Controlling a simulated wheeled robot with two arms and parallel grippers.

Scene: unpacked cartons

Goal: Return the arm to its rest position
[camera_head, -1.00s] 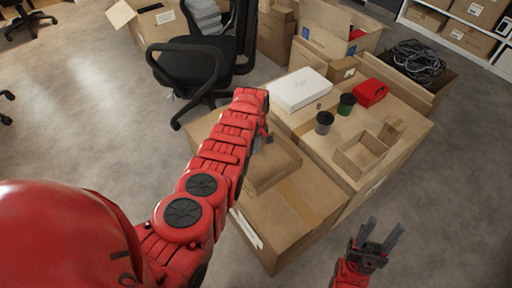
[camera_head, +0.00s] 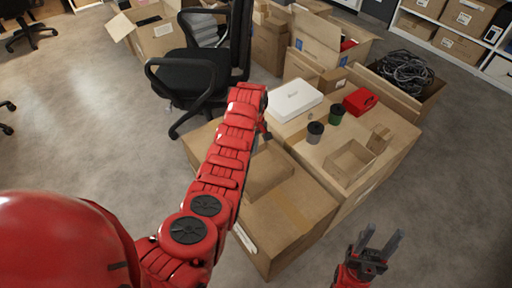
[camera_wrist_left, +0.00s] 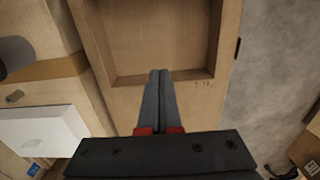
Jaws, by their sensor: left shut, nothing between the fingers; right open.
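My left arm (camera_head: 222,165) reaches from the lower left over the cartons. Its gripper is mostly hidden behind the wrist in the head view, where only a dark part shows. In the left wrist view the left gripper (camera_wrist_left: 160,75) has its two dark fingers together with nothing between them. The fingers point at the near edge of an open shallow carton (camera_wrist_left: 218,75); I cannot tell how far above it they are. My right gripper (camera_head: 378,243) is open and empty at the lower right, over the floor and apart from the cartons.
A white box (camera_head: 293,101), a grey cup (camera_head: 315,132), a green cup (camera_head: 336,116), a red box (camera_head: 361,100) and a small open box (camera_head: 345,163) stand on the cartons (camera_head: 290,222). A black chair (camera_head: 190,72) is behind my left arm.

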